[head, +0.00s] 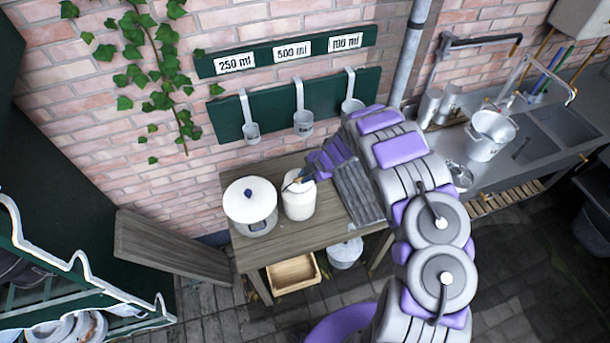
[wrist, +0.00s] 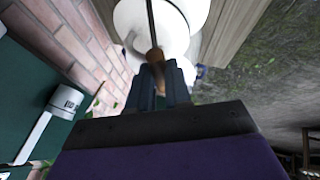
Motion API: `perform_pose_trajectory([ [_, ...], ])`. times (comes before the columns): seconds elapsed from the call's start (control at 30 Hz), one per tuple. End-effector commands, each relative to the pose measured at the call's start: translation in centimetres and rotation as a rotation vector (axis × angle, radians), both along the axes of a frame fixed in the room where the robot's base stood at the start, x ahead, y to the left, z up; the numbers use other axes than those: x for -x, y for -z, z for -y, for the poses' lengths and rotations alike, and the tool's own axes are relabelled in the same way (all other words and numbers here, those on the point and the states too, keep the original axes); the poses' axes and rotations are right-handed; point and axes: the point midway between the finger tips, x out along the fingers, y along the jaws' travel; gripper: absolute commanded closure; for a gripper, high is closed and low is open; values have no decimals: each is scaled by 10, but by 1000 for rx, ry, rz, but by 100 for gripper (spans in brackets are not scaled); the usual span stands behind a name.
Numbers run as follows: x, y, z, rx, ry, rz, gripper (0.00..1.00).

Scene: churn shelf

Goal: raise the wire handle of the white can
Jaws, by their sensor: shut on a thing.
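The white can (head: 298,202) stands on the wooden table, beside a lidded pot. In the wrist view the white can (wrist: 136,28) is just beyond my fingertips. My gripper (head: 302,178) is at the top of the can, coming in from the right. In the wrist view my gripper (wrist: 160,82) is shut on the brown grip of the wire handle (wrist: 154,56), and the dark wire runs on from it across the can's top. The fingers hide part of the grip. How far the handle is tilted is hard to tell.
The pot (head: 250,212) with a white lid and blue knob is close on the can's left. Measuring dippers (head: 302,122) hang on the wall behind. A wooden crate (head: 293,273) and a pail (head: 345,252) are below the table (head: 280,243). A sink counter (head: 540,135) is at right.

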Motion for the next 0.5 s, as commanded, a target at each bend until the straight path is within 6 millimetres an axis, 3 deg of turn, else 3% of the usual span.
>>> perform_pose_trajectory([
  [0.17,0,-1,-6,4,-3,2,100],
  [0.2,0,-1,-6,4,-3,2,78],
  [0.43,-1,-1,-1,-1,0,2,56],
  [0.5,-1,-1,1,-3,0,2,56],
])
